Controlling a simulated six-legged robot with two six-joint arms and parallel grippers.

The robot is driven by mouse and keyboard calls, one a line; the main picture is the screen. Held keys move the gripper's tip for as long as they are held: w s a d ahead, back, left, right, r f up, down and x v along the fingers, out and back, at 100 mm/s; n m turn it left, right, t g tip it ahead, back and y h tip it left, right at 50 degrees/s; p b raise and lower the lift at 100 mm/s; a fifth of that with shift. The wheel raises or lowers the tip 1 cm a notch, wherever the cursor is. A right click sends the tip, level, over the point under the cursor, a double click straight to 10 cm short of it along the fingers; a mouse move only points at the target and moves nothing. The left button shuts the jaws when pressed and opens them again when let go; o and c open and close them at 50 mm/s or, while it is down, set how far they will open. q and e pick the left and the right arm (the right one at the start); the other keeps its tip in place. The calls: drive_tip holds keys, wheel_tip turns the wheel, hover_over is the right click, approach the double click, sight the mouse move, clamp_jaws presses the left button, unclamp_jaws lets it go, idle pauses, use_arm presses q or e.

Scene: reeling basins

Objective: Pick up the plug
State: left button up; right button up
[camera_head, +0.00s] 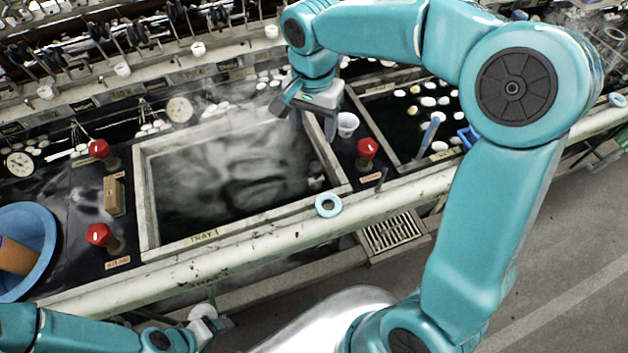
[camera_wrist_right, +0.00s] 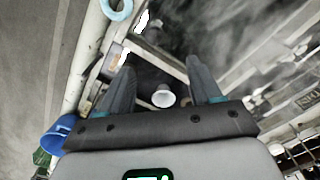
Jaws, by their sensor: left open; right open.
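No thing is clearly marked as the plug. A small white cup-shaped piece (camera_head: 347,124), possibly the plug, stands on the dark strip right of the steaming basin. In the right wrist view this white piece (camera_wrist_right: 163,97) shows between the two fingers. My right gripper (camera_head: 312,122) points down over the basin's back right corner, just left of the white piece. It is open, its fingers (camera_wrist_right: 160,78) apart and empty. My left gripper (camera_head: 208,322) is low at the front, below the counter edge, open and far from the white piece; its fingertips are hard to make out.
The steaming basin (camera_head: 148,205) has a pale raised rim. Red knobs (camera_head: 367,147) stand beside it, and a light blue ring (camera_head: 328,205) lies on the front rail. A second basin with white and yellow cocoons (camera_head: 428,101) is at right. A blue bowl (camera_head: 47,232) is at left.

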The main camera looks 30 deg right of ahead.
sight(317, 165)
drive_tip(key=f, duration=1)
drive_tip(key=shift+s+a+f, duration=0.2)
drive_tip(key=shift+s, duration=0.2)
drive_tip(key=f, duration=0.4)
drive_tip(key=shift+s+d+f+p, duration=0.2)
drive_tip(key=shift+d+f+p, duration=0.1)
drive_tip(key=shift+p, duration=0.1)
drive_tip(key=shift+w+a+f, duration=0.1)
drive_tip(key=shift+f, duration=0.35)
drive_tip(key=shift+c, duration=0.4)
drive_tip(key=c, duration=0.9)
